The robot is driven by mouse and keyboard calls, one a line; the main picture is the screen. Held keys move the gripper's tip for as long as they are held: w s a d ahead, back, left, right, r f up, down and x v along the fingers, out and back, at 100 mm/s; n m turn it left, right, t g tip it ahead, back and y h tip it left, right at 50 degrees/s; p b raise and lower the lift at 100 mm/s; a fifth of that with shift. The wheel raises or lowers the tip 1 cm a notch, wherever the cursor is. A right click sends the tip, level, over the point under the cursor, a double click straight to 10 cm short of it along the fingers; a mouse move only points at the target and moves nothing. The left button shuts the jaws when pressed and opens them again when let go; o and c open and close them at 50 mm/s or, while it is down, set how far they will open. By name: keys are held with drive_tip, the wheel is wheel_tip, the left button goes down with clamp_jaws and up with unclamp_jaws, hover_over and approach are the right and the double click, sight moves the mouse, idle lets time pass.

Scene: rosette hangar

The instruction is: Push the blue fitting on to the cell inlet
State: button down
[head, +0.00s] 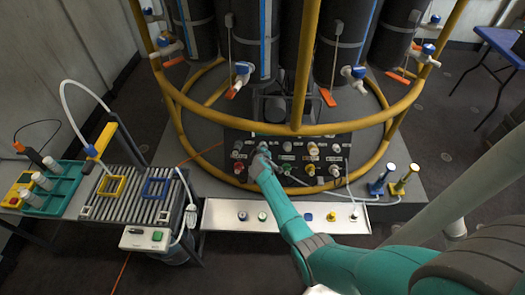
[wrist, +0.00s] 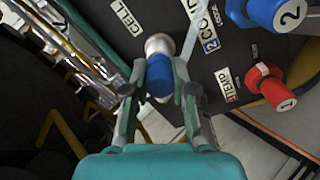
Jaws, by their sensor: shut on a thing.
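My gripper (wrist: 160,92) is shut on the blue fitting (wrist: 158,78), which sits between its two fingertips in the wrist view. Just beyond the fitting is a pale, rounded metal cell inlet (wrist: 159,44), next to the label CELL on the dark panel (wrist: 185,80). The fitting lines up with the inlet and overlaps it in the picture; I cannot tell how far on it is. In the head view my gripper (head: 262,162) is at the upper left part of the panel (head: 318,177), and the fitting is too small to make out there.
A blue knob (wrist: 265,12) and a red knob (wrist: 268,85) stand right of the inlet in the wrist view. A yellow rail (head: 290,128) curves above the panel. A pale tray (head: 285,227) with several coloured pieces lies in front. A roller table (head: 140,192) stands left.

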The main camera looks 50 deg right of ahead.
drive_tip(key=c, duration=0.9)
unclamp_jaws()
drive_tip(key=shift+o, duration=0.2)
drive_tip(key=v, duration=1.2)
drive_tip(key=shift+a, duration=0.1)
